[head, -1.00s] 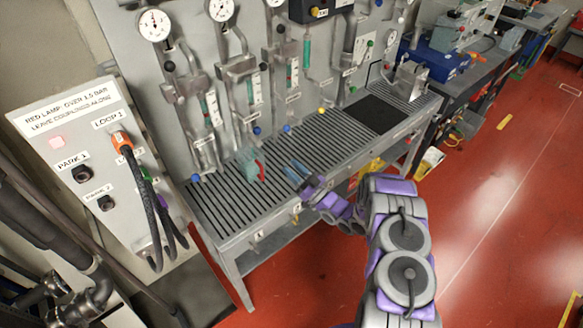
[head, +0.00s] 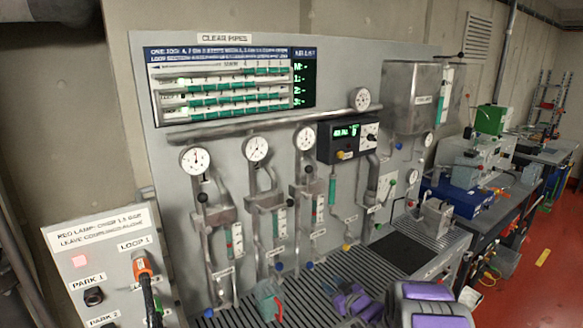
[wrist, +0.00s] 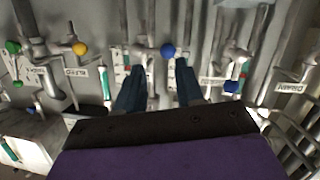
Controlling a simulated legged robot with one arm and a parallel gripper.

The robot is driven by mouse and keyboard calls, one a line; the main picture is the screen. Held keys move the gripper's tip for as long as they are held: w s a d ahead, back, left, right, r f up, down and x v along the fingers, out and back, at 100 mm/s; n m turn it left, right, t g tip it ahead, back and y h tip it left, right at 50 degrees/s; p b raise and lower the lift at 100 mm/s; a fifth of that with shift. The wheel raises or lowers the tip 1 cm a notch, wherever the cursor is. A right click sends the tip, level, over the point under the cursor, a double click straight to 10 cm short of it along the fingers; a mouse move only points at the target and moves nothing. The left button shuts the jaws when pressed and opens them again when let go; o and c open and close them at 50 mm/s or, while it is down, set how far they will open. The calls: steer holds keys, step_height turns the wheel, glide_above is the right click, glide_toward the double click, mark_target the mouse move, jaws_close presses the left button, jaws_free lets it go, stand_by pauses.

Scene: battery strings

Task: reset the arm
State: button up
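My gripper (wrist: 158,88) shows in the wrist view with its two dark blue fingers spread apart and nothing between them. Beyond the fingers is the panel with its pipes, a blue knob (wrist: 168,51) and a yellow knob (wrist: 80,48). In the head view, purple and grey parts of my arm (head: 432,300) show at the bottom, over the slatted bench. The fingertips cannot be made out there.
The grey panel (head: 240,130) carries several gauges, valves and a display board (head: 225,85). A teal and red object (head: 268,298) is on the slatted bench (head: 322,290). At left is a control box (head: 105,235) with an orange plug (head: 141,266).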

steer(key=s+d+r+m+g+h+b, duration=0.1)
steer(key=s+d+r+m+g+h, duration=0.2)
steer(key=s+d+r+h, duration=0.25)
steer(key=s+d+r+m+g+h+b, duration=0.1)
steer(key=s+d+r+g+h, duration=0.1)
steer(key=s, duration=0.5)
steer(key=s+d+r+m+g+h+b, duration=0.1)
steer(key=s+r+g, duration=0.1)
steer(key=s, duration=0.5)
steer(key=s+a+m+g, duration=0.1)
steer(key=s+a+g, duration=0.1)
steer(key=s, duration=1.1)
steer(key=s+a+r+g+y+b, duration=0.1)
steer(key=s+a+g, duration=0.2)
steer(key=s, duration=0.9)
steer(key=s+a+r+m+g+b, duration=0.1)
steer(key=s+a+g, duration=0.2)
steer(key=s, duration=1)
steer(key=shift+s+a+r+m+g, duration=0.15)
steer(key=shift+s+a+m+g, duration=0.05)
steer(key=shift+s+m+g, duration=0.1)
